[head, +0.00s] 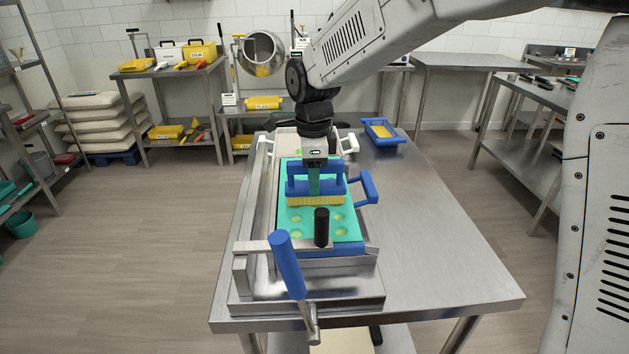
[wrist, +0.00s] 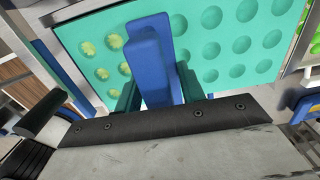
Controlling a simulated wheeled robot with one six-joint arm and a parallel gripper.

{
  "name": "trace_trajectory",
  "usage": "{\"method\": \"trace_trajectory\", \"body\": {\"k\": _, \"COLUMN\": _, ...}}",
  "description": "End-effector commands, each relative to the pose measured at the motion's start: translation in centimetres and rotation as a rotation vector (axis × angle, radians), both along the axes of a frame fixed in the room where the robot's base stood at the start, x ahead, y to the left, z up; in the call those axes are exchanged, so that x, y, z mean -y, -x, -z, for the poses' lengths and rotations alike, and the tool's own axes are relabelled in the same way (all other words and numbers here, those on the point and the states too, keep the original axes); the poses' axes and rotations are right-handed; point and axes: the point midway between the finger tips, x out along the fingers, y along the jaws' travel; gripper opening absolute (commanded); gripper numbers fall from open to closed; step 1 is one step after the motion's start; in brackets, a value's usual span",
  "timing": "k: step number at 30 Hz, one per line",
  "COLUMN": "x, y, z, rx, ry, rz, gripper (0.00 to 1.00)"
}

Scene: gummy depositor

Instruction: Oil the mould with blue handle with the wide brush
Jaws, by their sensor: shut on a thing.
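My gripper (head: 314,182) is shut on the blue handle of the wide brush (head: 332,187), over the mould. The brush's yellow bristles face down at the mould; I cannot tell whether they touch it. The mould (head: 348,229) is a teal slab with round cavities, lying in a metal frame, with a blue handle (head: 367,188) at its right side. Several cavities in its near part look yellowish. In the wrist view, the brush (wrist: 152,60) stands between my green fingers (wrist: 160,92). There the mould (wrist: 215,20) has yellowish cavities at left and plain teal ones at right.
The metal frame (head: 255,287) has a blue-gripped lever (head: 287,265) at its front and a black knob (head: 321,227). A blue tray (head: 380,132) with yellow inside stands at the table's back. The table's right side (head: 430,240) is clear.

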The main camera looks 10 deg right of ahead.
Motion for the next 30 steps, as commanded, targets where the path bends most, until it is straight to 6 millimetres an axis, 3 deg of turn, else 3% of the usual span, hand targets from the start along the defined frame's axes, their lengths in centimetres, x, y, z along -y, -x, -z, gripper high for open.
{"method": "trace_trajectory", "body": {"k": 30, "x": 0.2, "y": -6.2, "z": 0.0, "rx": 0.000, "ry": 0.000, "rz": 0.000, "gripper": 0.00}}
